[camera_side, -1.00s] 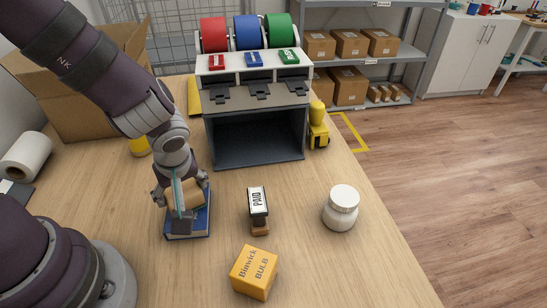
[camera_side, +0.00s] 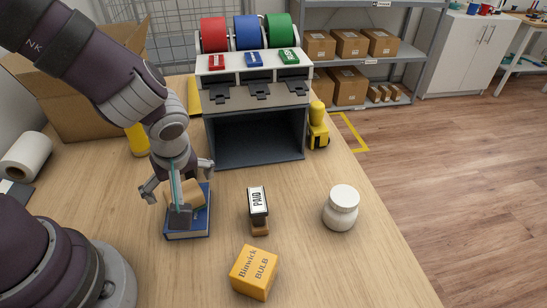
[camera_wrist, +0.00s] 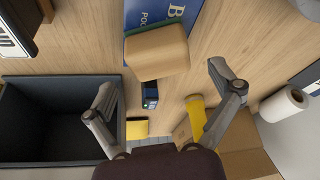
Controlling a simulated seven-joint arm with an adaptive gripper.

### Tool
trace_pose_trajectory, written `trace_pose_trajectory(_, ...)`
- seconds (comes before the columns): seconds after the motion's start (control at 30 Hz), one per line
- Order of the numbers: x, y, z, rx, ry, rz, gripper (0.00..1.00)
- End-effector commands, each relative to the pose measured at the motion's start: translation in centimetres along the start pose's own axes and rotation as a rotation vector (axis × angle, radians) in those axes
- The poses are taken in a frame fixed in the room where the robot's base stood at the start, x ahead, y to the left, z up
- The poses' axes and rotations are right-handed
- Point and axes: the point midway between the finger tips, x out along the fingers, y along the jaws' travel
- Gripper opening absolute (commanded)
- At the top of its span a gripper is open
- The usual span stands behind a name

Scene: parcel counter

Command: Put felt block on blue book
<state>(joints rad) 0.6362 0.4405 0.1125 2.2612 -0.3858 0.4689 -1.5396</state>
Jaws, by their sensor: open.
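The felt block (camera_side: 190,192), a tan block with a green edge, is over the blue book (camera_side: 202,222) in the side view. In the wrist view the felt block (camera_wrist: 157,54) covers part of the blue book (camera_wrist: 150,12). It looks to be resting on the cover, though its contact is partly hidden by my gripper. My gripper (camera_side: 178,184) has its fingers spread wide, one on each side of the block and clear of it. In the wrist view my gripper (camera_wrist: 165,88) is open and empty.
A PAID stamp (camera_side: 258,207), a yellow bulb box (camera_side: 254,271) and a white jar (camera_side: 341,207) stand to the right. A grey organiser (camera_side: 255,125) stands behind, with a large cardboard box (camera_side: 80,110) at the back left. The front right counter is clear.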

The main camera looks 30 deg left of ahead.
Motion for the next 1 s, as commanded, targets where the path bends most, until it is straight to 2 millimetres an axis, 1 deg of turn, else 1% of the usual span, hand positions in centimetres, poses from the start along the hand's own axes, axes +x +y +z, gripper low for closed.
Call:
trace_pose_trajectory(0.1, -3.4, 0.2, 0.1, -0.001, -0.003, 0.013, 0.91)
trace_pose_trajectory(0.2, -6.0, 0.2, 0.1, 0.0, -0.003, 0.012, 0.91)
trace_pose_trajectory(0.3, -8.0, 0.1, 0.0, 0.001, -0.001, 0.008, 0.91)
trace_pose_trajectory(0.4, -9.3, 0.1, 0.0, 0.0, -0.001, 0.005, 0.91)
trace_pose_trajectory(0.47, -9.7, 0.0, -0.1, 0.006, -0.006, 0.004, 0.91)
trace_pose_trajectory(0.53, -10.1, -0.3, -0.8, 0.06, -0.038, 0.022, 0.91)
trace_pose_trajectory(0.57, -10.3, -0.5, -1.3, 0.107, -0.06, 0.039, 0.91)
trace_pose_trajectory(0.63, -10.8, -1.2, -2.8, 0.263, -0.114, 0.112, 0.91)
trace_pose_trajectory(0.7, -11.4, -2.2, -4.2, 0.454, -0.134, 0.219, 0.91)
trace_pose_trajectory(0.8, -12.3, -3.6, -5.4, 0.721, -0.082, 0.368, 0.91)
trace_pose_trajectory(0.9, -13.0, -4.5, -5.9, 0.926, 0.012, 0.462, 0.91)
trace_pose_trajectory(1.0, -13.3, -4.9, -6.0, 1.037, 0.074, 0.5, 0.91)
